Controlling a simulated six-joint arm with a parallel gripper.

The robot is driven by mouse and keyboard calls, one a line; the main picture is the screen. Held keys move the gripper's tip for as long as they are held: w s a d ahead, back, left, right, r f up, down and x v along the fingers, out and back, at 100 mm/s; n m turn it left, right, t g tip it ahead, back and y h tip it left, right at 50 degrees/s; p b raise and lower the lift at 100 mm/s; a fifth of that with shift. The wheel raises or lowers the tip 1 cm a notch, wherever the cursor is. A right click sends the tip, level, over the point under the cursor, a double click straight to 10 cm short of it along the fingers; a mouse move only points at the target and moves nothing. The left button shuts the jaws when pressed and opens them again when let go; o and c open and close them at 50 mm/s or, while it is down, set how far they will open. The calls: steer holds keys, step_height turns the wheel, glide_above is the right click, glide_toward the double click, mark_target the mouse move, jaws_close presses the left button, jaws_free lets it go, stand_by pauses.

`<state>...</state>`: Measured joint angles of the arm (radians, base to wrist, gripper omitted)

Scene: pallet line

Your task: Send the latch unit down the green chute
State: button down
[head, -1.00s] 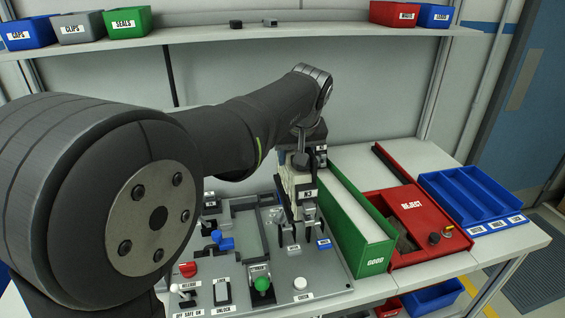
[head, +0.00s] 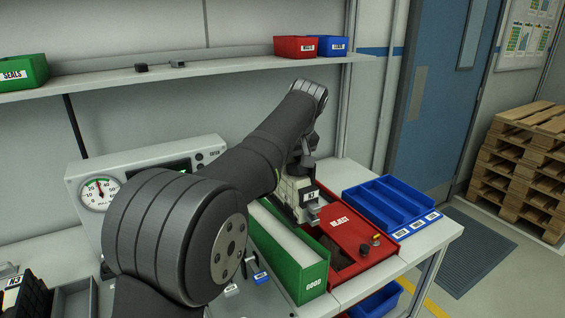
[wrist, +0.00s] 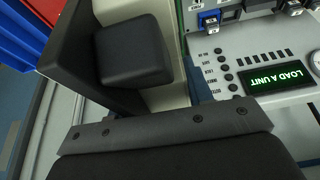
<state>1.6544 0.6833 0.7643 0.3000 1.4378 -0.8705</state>
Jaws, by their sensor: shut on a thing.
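The latch unit (head: 291,190) is a pale cream block with a small label and grey metal parts. My gripper (head: 303,170) is shut on it from above and holds it up over the back part of the boundary between the green chute and the red reject bin. The green chute (head: 314,281), labelled GOOD, has a pale inner floor and slopes toward the front. In the wrist view, a dark finger (wrist: 133,50) stands beside the cream unit (wrist: 166,14); most of the unit is hidden.
The red reject bin (head: 345,222) lies directly right of the chute, with a blue divided tray (head: 392,205) beyond it. A gauge panel (head: 98,190) stands behind my arm. The wrist view shows a green display (wrist: 276,80) reading LOAD A UNIT.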

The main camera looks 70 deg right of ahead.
steer(key=shift+f, duration=5.3)
steer(key=c, duration=0.6)
jaws_free()
steer(key=v, duration=1.7)
steer(key=shift+a+r, duration=0.1)
steer(key=shift+r, duration=0.1)
steer(key=shift+f, duration=0.1)
